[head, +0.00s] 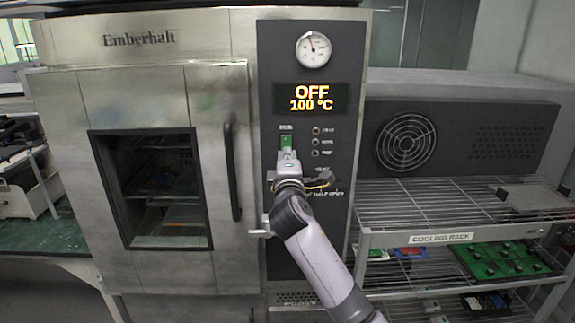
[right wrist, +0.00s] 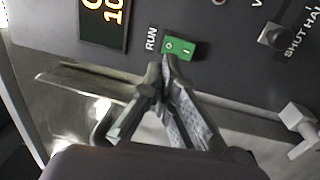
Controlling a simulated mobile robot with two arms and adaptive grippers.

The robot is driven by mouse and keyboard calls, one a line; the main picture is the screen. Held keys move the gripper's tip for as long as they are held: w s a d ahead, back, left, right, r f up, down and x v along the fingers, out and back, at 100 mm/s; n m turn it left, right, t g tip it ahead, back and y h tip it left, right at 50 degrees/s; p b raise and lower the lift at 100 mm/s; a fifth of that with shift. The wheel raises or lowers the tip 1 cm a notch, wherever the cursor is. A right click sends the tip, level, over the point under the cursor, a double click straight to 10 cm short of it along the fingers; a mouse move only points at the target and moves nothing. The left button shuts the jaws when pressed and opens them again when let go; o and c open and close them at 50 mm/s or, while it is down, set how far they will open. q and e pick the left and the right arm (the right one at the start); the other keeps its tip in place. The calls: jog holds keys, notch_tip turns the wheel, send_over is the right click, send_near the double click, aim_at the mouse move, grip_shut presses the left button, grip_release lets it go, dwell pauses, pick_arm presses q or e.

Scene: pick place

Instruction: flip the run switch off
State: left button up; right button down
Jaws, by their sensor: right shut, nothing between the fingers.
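The run switch is a green rocker (head: 286,141) on the dark control panel (head: 345,95) of the oven, below the display. It also shows in the right wrist view (right wrist: 179,48), beside the word RUN. The display (head: 311,97) reads OFF and 100 °C. My right gripper (right wrist: 164,64) is shut and empty, with its fingertips just at the lower edge of the switch; I cannot tell if they touch it. In the head view my right gripper (head: 287,156) hides what lies just below the switch. My left gripper is not in view.
The oven door (head: 160,90) with its vertical handle (head: 231,170) is to the left. A cooling rack (head: 450,205) stands at the right. A round gauge (head: 313,49) is above the display.

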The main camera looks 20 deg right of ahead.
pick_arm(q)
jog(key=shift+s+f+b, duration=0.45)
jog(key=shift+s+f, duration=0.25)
pick_arm(e)
jog(key=s, duration=0.1)
jog(key=s+a, duration=0.1)
jog(key=s, duration=0.1)
jog(key=s+r, duration=0.1)
jog(key=s, duration=0.1)
jog(key=shift+a, duration=0.3)
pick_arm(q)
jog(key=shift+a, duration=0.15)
pick_arm(e)
jog(key=shift+a, duration=0.1)
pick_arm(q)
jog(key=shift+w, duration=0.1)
